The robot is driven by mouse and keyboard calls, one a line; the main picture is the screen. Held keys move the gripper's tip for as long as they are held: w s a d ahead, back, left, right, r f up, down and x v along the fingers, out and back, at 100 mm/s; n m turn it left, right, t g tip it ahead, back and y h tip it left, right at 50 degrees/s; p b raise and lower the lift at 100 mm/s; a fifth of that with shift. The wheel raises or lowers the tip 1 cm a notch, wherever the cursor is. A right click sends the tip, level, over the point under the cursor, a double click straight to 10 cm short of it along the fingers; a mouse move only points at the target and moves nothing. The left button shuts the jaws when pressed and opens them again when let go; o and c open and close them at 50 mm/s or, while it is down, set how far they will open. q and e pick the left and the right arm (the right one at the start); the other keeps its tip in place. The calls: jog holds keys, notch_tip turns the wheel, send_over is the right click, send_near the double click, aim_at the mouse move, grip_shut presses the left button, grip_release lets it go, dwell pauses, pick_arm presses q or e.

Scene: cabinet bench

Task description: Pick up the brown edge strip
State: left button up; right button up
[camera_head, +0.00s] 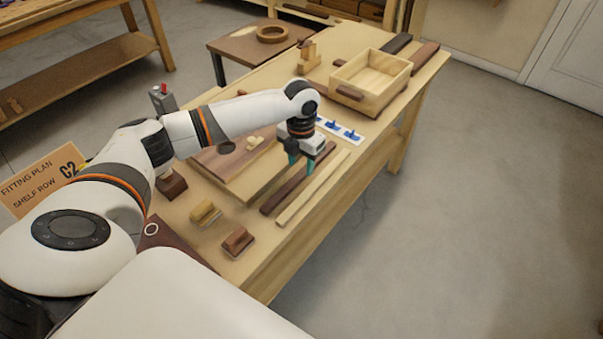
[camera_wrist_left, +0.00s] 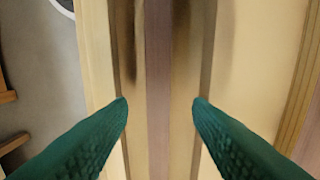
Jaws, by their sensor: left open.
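The brown edge strip (camera_head: 283,194) is long and dark. It lies on the bench between a paler board and a light strip (camera_head: 313,188). My left gripper (camera_head: 301,168) points down over the brown strip, with its green fingers apart and empty. In the left wrist view the brown strip (camera_wrist_left: 159,90) runs up the middle of the picture between the two open fingertips (camera_wrist_left: 159,103), with space on both sides. Part of the strip is hidden behind the gripper in the head view. My right gripper is not in view.
A wooden tray (camera_head: 347,97) stands at the bench's far end. A white card with blue pieces (camera_head: 337,129) lies beyond my gripper. Small wooden blocks (camera_head: 238,241) lie near the front. A sign (camera_head: 42,181) stands at left. Open floor lies to the right.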

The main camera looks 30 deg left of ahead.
aim_at(302, 175)
pick_arm(q)
notch_tip(302, 175, down, 2)
jog(key=shift+d+f, duration=0.15)
jog(key=shift+f, duration=0.3)
jog(key=shift+c, duration=0.7)
grip_shut()
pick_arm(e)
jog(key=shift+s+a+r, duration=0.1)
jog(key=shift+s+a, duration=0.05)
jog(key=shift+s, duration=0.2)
pick_arm(q)
jog(key=shift+r, duration=0.1)
